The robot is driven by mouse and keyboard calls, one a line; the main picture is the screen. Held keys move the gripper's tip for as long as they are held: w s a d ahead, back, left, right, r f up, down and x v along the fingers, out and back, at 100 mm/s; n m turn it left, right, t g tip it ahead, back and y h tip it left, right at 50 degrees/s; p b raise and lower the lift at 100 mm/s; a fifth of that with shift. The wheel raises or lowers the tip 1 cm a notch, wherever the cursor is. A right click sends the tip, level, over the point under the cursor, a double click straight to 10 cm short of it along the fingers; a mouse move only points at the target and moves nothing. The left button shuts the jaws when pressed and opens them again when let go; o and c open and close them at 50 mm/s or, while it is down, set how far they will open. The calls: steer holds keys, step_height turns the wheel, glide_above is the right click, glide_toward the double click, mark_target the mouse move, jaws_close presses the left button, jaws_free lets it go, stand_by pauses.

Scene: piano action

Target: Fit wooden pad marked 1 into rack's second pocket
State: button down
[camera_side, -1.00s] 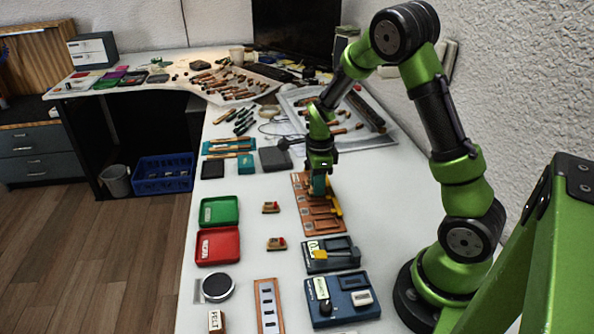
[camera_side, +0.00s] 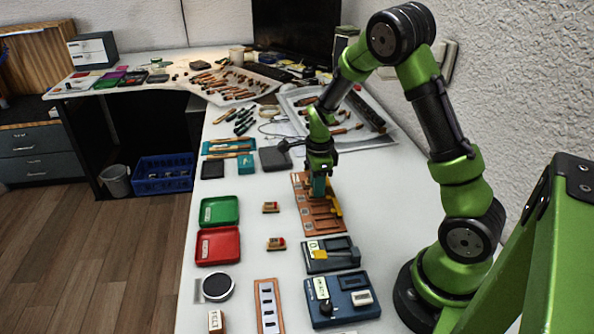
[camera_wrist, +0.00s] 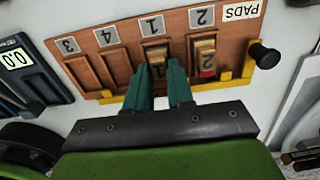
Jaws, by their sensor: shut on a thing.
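The brown wooden rack (camera_side: 326,222) lies on the white table, with a row of pockets and a yellow edge strip. In the wrist view the rack (camera_wrist: 126,63) has labels reading 3, 4, 1, 2 from left to right. My gripper (camera_wrist: 163,78) is shut on the wooden pad marked 1 (camera_wrist: 157,56), at the pocket labelled 1, second from the PADS end. The fingers hide part of the pad, so its seating depth cannot be told. Another pad with red (camera_wrist: 204,58) sits in the pocket labelled 2. My gripper (camera_side: 319,190) points down over the rack in the side view.
A black knob (camera_wrist: 264,55) stands at the rack's PADS end. A dark gauge (camera_side: 331,254) and a blue device (camera_side: 341,298) lie in front of the rack. Green (camera_side: 219,211) and red (camera_side: 218,245) trays lie left, with two small blocks between.

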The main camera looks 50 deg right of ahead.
steer(key=c, duration=0.9)
jaws_free()
steer(key=shift+r, duration=3.5)
